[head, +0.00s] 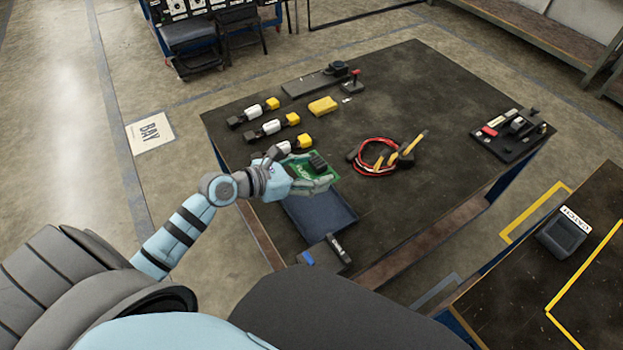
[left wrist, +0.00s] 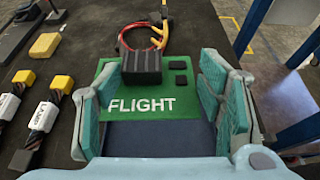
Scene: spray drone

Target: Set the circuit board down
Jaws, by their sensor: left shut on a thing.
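The green circuit board (head: 325,180), with a black block on it, is at the near left part of the dark table. In the left wrist view the board (left wrist: 185,105) reads "FLIGHT". My left gripper (head: 308,182) is shut on the board, with fingers at both sides of it. A dark blue tray (head: 318,218) lies just below the board in the head view. In the left wrist view the tray (left wrist: 150,140) shows past the board's near edge. I cannot tell whether the board touches the table or tray. My right gripper is not in view.
A black tool (head: 338,249) lies at the near edge.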

